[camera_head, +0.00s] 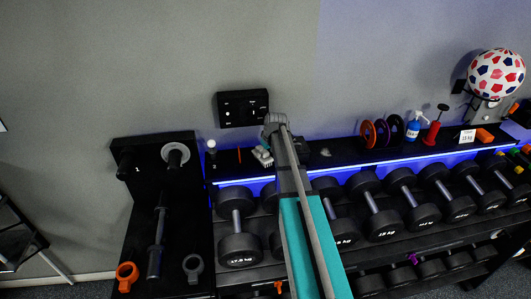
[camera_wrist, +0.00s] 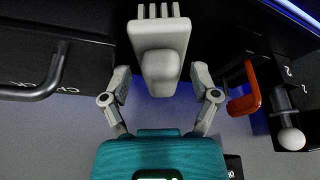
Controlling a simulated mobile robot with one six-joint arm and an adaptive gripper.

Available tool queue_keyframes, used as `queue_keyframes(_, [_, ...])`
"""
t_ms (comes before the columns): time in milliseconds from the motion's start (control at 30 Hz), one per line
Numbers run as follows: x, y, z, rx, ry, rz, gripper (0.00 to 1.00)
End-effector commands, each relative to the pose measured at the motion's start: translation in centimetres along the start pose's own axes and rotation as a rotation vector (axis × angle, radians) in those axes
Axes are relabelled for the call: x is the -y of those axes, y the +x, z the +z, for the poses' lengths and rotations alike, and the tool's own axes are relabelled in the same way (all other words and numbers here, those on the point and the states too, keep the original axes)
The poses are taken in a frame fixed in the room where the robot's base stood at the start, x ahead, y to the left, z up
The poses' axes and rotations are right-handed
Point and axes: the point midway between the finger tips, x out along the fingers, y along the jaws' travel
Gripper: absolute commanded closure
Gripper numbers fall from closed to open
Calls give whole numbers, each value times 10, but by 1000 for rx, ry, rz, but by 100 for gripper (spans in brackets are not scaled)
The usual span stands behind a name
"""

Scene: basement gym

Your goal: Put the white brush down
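The white brush (camera_wrist: 162,62) has a rounded pale body and short bristles, which point to the top of the wrist view. In the head view it (camera_head: 262,156) appears to lie on the black shelf top (camera_head: 345,154), just left of my arm. My gripper (camera_wrist: 160,82) has its two grey fingers on either side of the brush's rounded end. A gap shows between each fingertip and the brush, so the fingers look open. In the head view my arm hides part of the shelf around the brush, and the fingertips cannot be made out.
A white-topped item (camera_head: 211,147) and an orange handle (camera_wrist: 246,92) are near the brush. Dumbbells (camera_head: 237,225) fill the rack below. Coloured discs (camera_head: 382,132), a blue bottle (camera_head: 413,128) and a red stand (camera_head: 432,133) stand further right. A black wall box (camera_head: 243,107) hangs behind.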

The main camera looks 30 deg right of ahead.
Motion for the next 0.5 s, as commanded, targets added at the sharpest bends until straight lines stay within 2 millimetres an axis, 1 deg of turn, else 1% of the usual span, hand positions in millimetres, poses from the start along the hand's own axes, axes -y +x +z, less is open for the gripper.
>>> queue_keyframes(500, [-2,0,1,2,1,4,0])
